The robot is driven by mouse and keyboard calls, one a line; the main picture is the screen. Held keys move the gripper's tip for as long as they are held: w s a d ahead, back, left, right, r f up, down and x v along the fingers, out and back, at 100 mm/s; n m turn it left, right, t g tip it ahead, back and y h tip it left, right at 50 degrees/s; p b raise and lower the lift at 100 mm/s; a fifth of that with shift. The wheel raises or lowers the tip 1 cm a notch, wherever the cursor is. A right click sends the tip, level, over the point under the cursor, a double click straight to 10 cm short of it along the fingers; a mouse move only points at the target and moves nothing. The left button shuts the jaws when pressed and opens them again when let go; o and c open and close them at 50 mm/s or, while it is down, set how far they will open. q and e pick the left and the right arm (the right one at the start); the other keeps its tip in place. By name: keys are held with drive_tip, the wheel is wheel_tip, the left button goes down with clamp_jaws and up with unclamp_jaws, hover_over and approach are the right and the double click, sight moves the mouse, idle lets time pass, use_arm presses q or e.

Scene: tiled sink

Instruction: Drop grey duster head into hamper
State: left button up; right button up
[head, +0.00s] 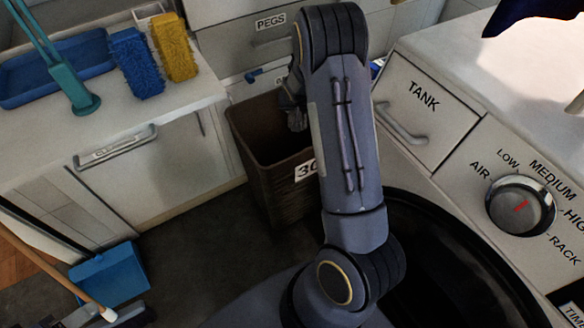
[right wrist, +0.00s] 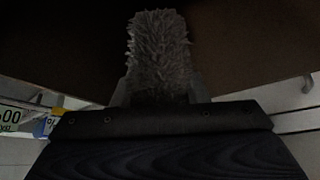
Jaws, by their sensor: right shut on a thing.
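My right gripper (head: 292,98), partly hidden behind its own arm, is at the mouth of the brown hamper (head: 284,198) in the head view. It is shut on the grey duster head (right wrist: 158,48), which shows shaggy and upright between the fingers in the right wrist view. A dark brown surface fills the space beyond it there. In the head view a small grey shape hangs over the hamper's opening below the gripper; its details are too small to tell apart. My arm covers the hamper's right side and part of its number label. My left gripper is not in view.
A blue dustpan (head: 110,274) is on the floor at lower left. The TANK drawer (head: 425,112) and dial panel stand right of my arm.

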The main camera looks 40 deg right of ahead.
drive_tip(key=o, duration=1)
drive_tip(key=shift+o, duration=0.2)
drive_tip(key=p+v, duration=0.1)
drive_tip(key=v, duration=0.6)
drive_tip(key=shift+s+r, duration=0.15)
drive_tip(key=shift+r, duration=0.2)
drive_tip(key=shift+a, duration=0.1)
